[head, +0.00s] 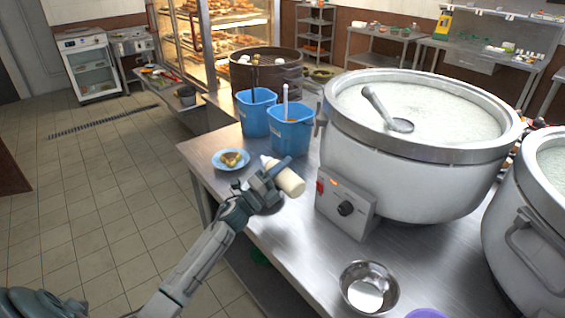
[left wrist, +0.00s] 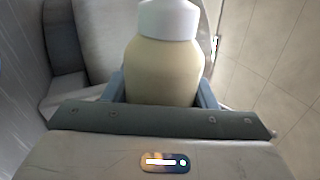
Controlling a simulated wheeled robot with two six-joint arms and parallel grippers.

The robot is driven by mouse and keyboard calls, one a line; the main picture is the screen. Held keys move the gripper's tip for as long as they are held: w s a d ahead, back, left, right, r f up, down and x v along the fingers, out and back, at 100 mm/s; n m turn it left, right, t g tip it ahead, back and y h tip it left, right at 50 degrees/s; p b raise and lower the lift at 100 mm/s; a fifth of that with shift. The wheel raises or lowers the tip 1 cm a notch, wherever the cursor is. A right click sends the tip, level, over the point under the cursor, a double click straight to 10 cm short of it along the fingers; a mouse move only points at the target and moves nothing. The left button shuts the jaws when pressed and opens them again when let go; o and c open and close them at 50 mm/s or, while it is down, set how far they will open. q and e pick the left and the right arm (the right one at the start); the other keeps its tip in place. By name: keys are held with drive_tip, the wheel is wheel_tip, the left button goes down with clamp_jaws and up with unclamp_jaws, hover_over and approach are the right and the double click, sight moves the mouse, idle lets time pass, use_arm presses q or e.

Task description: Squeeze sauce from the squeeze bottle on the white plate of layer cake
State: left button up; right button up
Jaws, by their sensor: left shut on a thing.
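A cream squeeze bottle (head: 291,182) with a white top is held in my left gripper (head: 272,179), which is shut around its body. The bottle is tilted, its white end toward the upper left, beside a small plate (head: 217,165). The plate looks light blue, not white, and carries a piece of yellow-brown food (head: 232,158) that may be the layer cake. In the left wrist view the bottle (left wrist: 163,72) sits between the fingers, its white cap (left wrist: 168,20) cut off by the top edge. I see no sauce on the food. My right gripper is not in view.
Two blue buckets (head: 257,117) with utensils stand behind the plate. A large congee stockpot (head: 400,165) with a ladle stands right of the bottle, its control box (head: 343,205) close by. A metal bowl (head: 368,288) is at the front. Bare steel counter (head: 290,232) lies between.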

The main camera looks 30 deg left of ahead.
sight(267, 163)
use_arm(q)
drive_tip(key=n+y+p, duration=0.2)
drive_tip(key=n, duration=0.1)
drive_tip(key=a+r+n+y+p, duration=0.1)
drive_tip(key=n+p, duration=0.1)
drive_tip(key=n, duration=0.2)
drive_tip(key=r+n+t+y+p, duration=0.1)
drive_tip(key=n+y+p, duration=0.1)
drive_tip(key=n+p, duration=0.1)
drive_tip(key=shift+w+a+r+n+y, duration=0.15)
drive_tip(key=shift+w+a+n+y, duration=0.15)
drive_tip(key=shift+n, duration=0.3)
drive_tip(key=a+n+y+p, duration=0.1)
drive_tip(key=n, duration=0.1)
drive_tip(key=w+a+n+y+p, duration=0.1)
drive_tip(key=n+p, duration=0.1)
drive_tip(key=a+n+g+p, duration=0.1)
drive_tip(key=n+p, duration=0.1)
drive_tip(key=shift+w+r+y, duration=0.1)
drive_tip(key=shift+w+y, duration=0.05)
drive_tip(key=shift+y, duration=0.25)
drive_tip(key=shift+w+a+f+n+p, duration=0.2)
drive_tip(key=shift+a+n+p, duration=0.2)
drive_tip(key=shift+n+p, duration=0.45)
drive_tip(key=shift+f+g, duration=0.1)
drive_tip(key=shift+g, duration=0.2)
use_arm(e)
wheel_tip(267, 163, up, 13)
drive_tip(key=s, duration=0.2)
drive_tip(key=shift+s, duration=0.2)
